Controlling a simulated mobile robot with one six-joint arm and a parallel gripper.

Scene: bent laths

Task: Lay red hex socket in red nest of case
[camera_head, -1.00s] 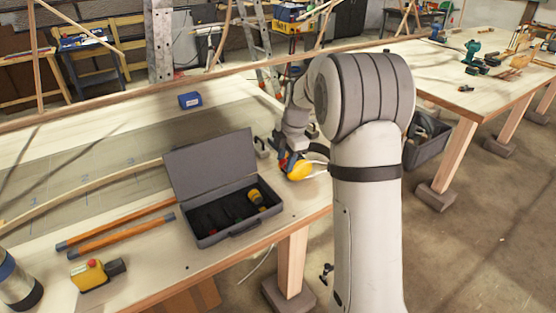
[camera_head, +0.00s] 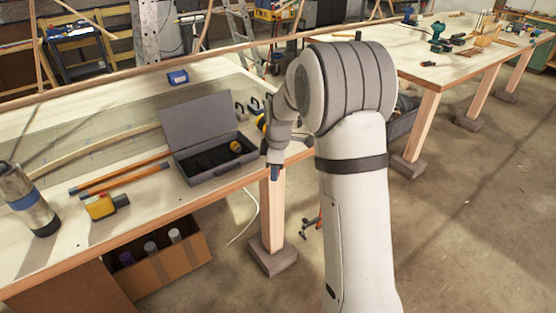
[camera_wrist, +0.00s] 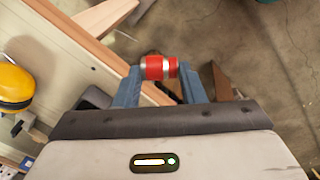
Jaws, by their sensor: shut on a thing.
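The red hex socket (camera_wrist: 153,68), red with a silver band, lies crosswise between the blue fingertips in the wrist view. My gripper (camera_wrist: 160,70) is shut on it. In the head view my gripper (camera_head: 275,172) points down at the table's front edge, right of the case; the socket cannot be made out there. The open grey case (camera_head: 222,170) stands on the table with its lid (camera_head: 198,118) raised at the back. The other nests look dark, and I cannot tell which is red.
Orange-brown rods (camera_head: 125,178), a yellow box-like tool (camera_head: 100,206) and a metal flask (camera_head: 28,200) are left of the case. A small blue box (camera_head: 178,77) is behind it. A yellow rounded object (camera_wrist: 14,84) is at the wrist view's left. Floor shows beyond the table edge.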

